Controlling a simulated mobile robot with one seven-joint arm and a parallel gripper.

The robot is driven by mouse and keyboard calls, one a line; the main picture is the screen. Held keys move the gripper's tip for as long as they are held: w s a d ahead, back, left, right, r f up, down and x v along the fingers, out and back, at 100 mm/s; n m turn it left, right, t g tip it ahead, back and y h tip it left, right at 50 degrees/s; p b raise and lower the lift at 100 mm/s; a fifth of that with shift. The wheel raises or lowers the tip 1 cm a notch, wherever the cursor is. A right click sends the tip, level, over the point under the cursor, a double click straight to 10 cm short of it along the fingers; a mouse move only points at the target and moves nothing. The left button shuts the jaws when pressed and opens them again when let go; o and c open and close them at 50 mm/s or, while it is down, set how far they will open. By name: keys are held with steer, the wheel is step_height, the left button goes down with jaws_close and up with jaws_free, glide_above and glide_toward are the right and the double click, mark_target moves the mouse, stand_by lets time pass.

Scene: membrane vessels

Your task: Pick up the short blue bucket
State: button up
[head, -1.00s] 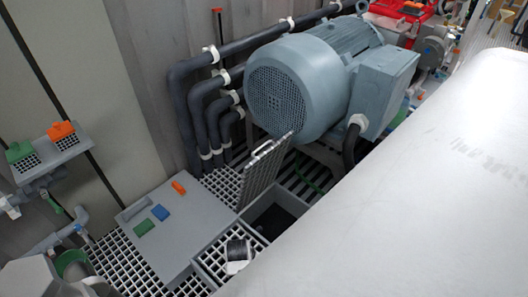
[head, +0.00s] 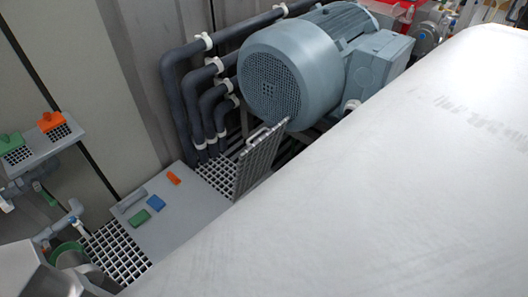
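I cannot make out a short blue bucket in the head view. A small flat blue block (head: 156,203) lies on a grey plate at the lower left, but it does not look like a bucket. A green-rimmed round container (head: 68,253) stands at the lower left, partly cut off by a grey shape in front. My gripper is not in view.
A large white rounded surface (head: 380,170) fills the right and hides the floor behind it. A grey motor (head: 290,75), dark pipes (head: 180,100) and an upright grating panel (head: 258,160) stand behind. The grey plate (head: 185,225) borders floor grating (head: 112,250).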

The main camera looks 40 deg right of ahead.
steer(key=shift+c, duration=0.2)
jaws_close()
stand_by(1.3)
